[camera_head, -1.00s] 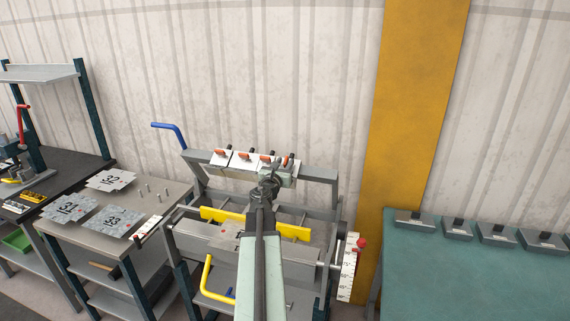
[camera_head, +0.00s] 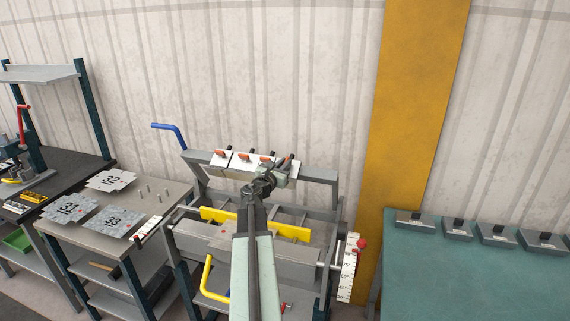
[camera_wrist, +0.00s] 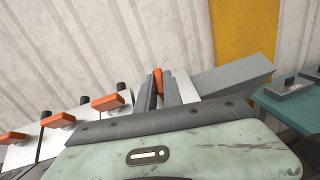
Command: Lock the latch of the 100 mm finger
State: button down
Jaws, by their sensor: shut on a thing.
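My gripper (camera_head: 284,168) is at the right end of the row of clamping fingers on the upper beam (camera_head: 318,175) of the panel bender. In the wrist view my gripper (camera_wrist: 160,88) is shut on an upright orange latch handle (camera_wrist: 158,79), the rightmost of the row. The other orange latch handles (camera_wrist: 108,102) lie to its left and look flatter, on white finger blocks (camera_wrist: 88,117). Size markings on the fingers are not readable, so I cannot tell which is the 100 mm one. My gripper hides much of the rightmost finger.
The bender has a blue lever (camera_head: 170,131), a yellow bar (camera_head: 290,231) and a yellow handle (camera_head: 207,275). A table with numbered sheets (camera_head: 108,220) stands left. A green table (camera_head: 470,270) with grey blocks stands right of the yellow column (camera_head: 410,120).

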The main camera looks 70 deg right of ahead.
jog(key=m+g, duration=0.2)
jog(key=m+g+y+p, duration=0.1)
jog(key=m, duration=0.1)
jog(key=w+m+g+y, duration=0.1)
jog(key=m+g, duration=0.1)
jog(key=shift+d+r+g+p, duration=0.2)
jog(key=shift+r+g+p, duration=0.05)
jog(key=shift+g+p, duration=0.1)
jog(key=m+g+y+p, duration=0.1)
jog(key=m+y, duration=0.1)
jog(key=m+g+y+p, duration=0.1)
jog(key=m+g+p, duration=0.1)
jog(key=m, duration=0.1)
jog(key=shift+w+d+r+m+g+y, duration=0.2)
jog(key=shift+m+g+y, duration=0.1)
jog(key=shift+y, duration=0.1)
jog(key=m+g+y+p, duration=0.1)
jog(key=m+y+p, duration=0.3)
jog(key=shift+d+r+m+y, duration=0.1)
jog(key=shift+m+y, duration=0.2)
jog(key=shift+m, duration=0.1)
jog(key=shift+s+m+y+p, duration=0.1)
jog(key=shift+m+y+p, duration=1)
jog(key=shift+m+y, duration=0.1)
jog(key=shift+f+m, duration=0.2)
jog(key=shift+m, duration=0.1)
jog(key=c, duration=1.5)
grip_release()
